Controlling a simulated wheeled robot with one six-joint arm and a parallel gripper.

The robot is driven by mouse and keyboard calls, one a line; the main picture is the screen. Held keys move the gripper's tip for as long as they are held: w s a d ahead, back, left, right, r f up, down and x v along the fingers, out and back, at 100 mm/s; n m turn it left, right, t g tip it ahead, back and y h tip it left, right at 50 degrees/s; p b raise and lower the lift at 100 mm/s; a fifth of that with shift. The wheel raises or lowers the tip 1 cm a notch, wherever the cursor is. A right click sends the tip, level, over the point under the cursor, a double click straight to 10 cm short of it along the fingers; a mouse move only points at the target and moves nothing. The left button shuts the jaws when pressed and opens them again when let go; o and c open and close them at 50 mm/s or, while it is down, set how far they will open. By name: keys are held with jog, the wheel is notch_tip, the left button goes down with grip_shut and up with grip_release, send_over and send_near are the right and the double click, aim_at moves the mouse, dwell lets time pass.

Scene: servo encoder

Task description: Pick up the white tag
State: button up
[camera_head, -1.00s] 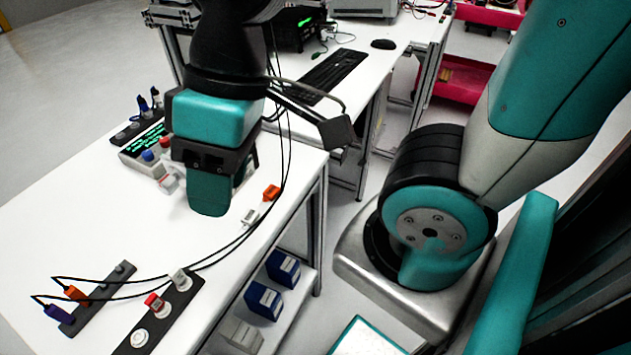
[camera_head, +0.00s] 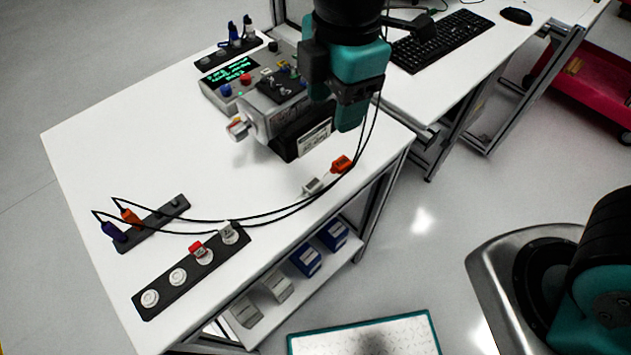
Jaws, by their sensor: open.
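A small white tag (camera_head: 312,186) lies on the white table near its right edge, next to an orange tag (camera_head: 341,163). A second whitish tag (camera_head: 229,233) sits at the right end of a black holder strip (camera_head: 165,288), beside a red tag (camera_head: 201,250). My gripper (camera_head: 349,112), teal with a dark mount, is open and empty. It points down over the table's back right, above and behind the orange tag and apart from the tags. Only one of its fingers shows clearly.
A grey motor unit (camera_head: 262,112) stands left of my gripper, beside a box with a green display (camera_head: 228,68). Black cables run from a second strip (camera_head: 160,222), with blue and orange plugs, past the tags. The table's left middle is clear.

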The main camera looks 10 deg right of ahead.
notch_tip(320, 180, down, 3)
jog(key=w+a+n, duration=0.1)
jog(key=a+n, duration=0.1)
jog(key=n, duration=0.1)
send_over(314, 182)
jog(key=shift+h, duration=0.4)
jog(key=f, duration=0.9)
jog(key=shift+d+f+p, duration=0.3)
jog(key=shift+f, duration=0.1)
jog(key=shift+a+f+p, duration=0.15)
jog(key=shift+f+p, duration=0.15)
jog(key=shift+f, duration=1.3)
jog(key=shift+a+f+p, duration=0.1)
jog(key=shift+f+p, duration=0.15)
jog(key=shift+f, duration=1.35)
jog(key=c, duration=1)
